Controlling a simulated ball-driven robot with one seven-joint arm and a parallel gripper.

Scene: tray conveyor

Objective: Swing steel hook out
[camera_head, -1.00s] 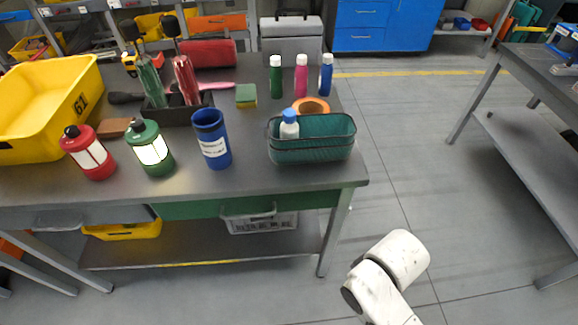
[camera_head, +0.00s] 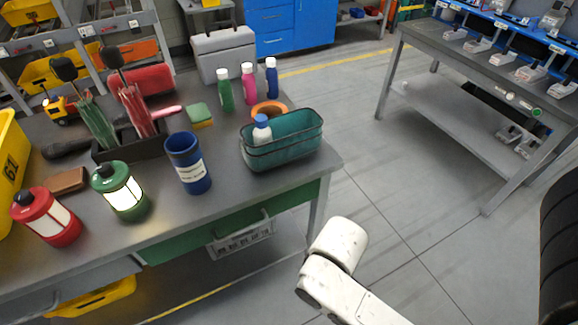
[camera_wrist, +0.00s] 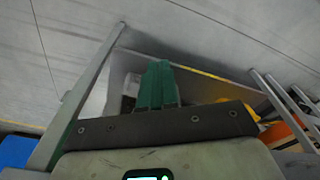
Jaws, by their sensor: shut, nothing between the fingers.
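I cannot make out a steel hook in either current view. My gripper (camera_wrist: 157,85) shows in the wrist view as two green fingers side by side, closed together with nothing between them. In the head view my white arm shows in front of the near bench's right end, but my gripper is out of that picture.
The near bench (camera_head: 240,195) holds two lanterns, a blue cup (camera_head: 188,165), bottles and a teal basket (camera_head: 285,150). A second bench (camera_head: 445,45) with device holders stands right. Clear floor lies between them. A black ribbed thing (camera_head: 560,250) fills the right edge.

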